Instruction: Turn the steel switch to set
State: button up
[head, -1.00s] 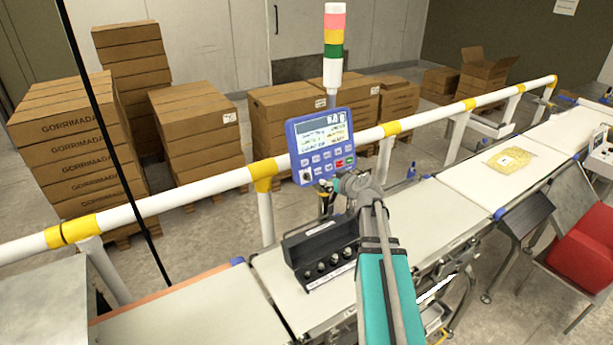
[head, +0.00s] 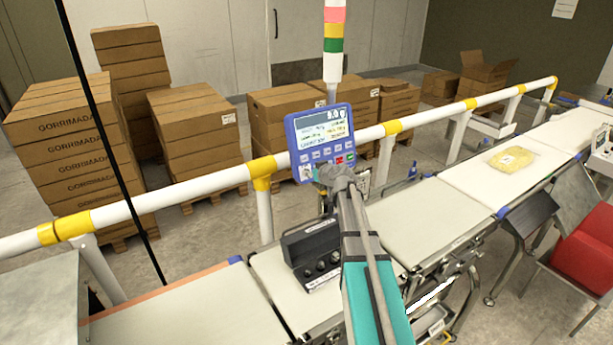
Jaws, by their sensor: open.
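The steel switch is a small knob (head: 305,173) at the lower left corner of the blue control panel (head: 290,133). It is partly behind my gripper, and its pointer direction is too small to read. The panel has a lit screen (head: 325,128) and rows of buttons below it. My gripper (head: 313,174) is at the panel's lower left, in front of or beside the switch. The jaws are open, but the fingertips are small and mostly hidden by the wrist. I cannot tell whether they touch the switch.
A signal tower (head: 333,45) rises behind the panel. A white rail (head: 215,185) with yellow bands runs along the belt. A yellow bag (head: 512,158) lies farther right. Stacked cartons (head: 70,150) stand behind.

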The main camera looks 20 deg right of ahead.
jog(key=shift+x, duration=0.95)
